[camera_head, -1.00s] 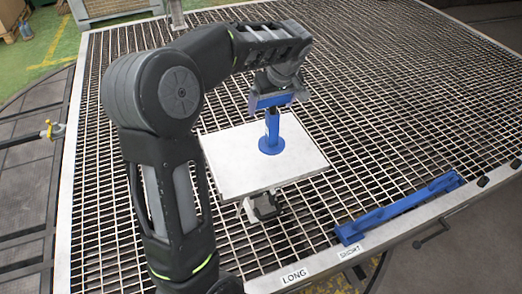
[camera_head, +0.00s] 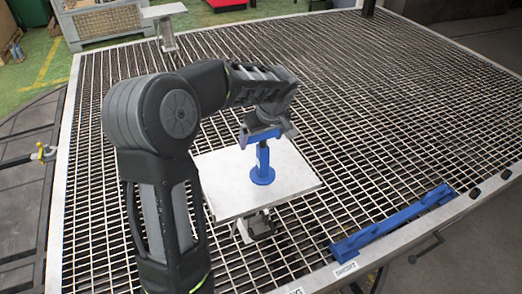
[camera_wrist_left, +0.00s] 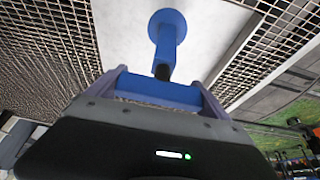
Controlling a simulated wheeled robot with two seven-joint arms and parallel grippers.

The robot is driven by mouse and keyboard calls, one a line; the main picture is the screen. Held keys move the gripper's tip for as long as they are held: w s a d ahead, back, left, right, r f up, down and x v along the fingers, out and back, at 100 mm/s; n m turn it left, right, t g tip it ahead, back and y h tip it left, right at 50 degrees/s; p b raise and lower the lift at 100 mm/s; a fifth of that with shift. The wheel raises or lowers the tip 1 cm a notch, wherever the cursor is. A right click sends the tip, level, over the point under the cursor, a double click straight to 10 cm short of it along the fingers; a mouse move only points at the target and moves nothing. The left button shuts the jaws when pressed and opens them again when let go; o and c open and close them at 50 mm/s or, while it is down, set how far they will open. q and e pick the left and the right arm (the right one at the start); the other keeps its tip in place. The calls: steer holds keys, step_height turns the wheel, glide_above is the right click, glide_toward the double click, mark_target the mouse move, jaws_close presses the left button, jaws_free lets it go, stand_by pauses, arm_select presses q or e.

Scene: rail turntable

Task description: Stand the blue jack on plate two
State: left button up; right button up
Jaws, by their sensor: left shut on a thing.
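The blue jack (camera_head: 262,160) is upright, with a round foot, a post, a dark screw section and a blue bar on top. My left gripper (camera_head: 264,132) is shut on that top bar, which spans between its fingers in the left wrist view (camera_wrist_left: 157,88). The jack's foot is over the middle of a near white square plate (camera_head: 220,190); I cannot tell whether it touches. A second white plate (camera_head: 164,10) stands on a post at the back left. No number shows on either plate. My right gripper is out of view.
A long blue bar (camera_head: 392,222) lies at the front right edge near a label reading SHORT (camera_head: 345,270). A grey crate (camera_head: 104,20) is at the back left.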

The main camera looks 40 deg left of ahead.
arm_select(q)
steer(key=shift+f, duration=2.55)
steer(key=o, duration=1.8)
steer(key=v, duration=1.2)
steer(key=shift+d, duration=0.1)
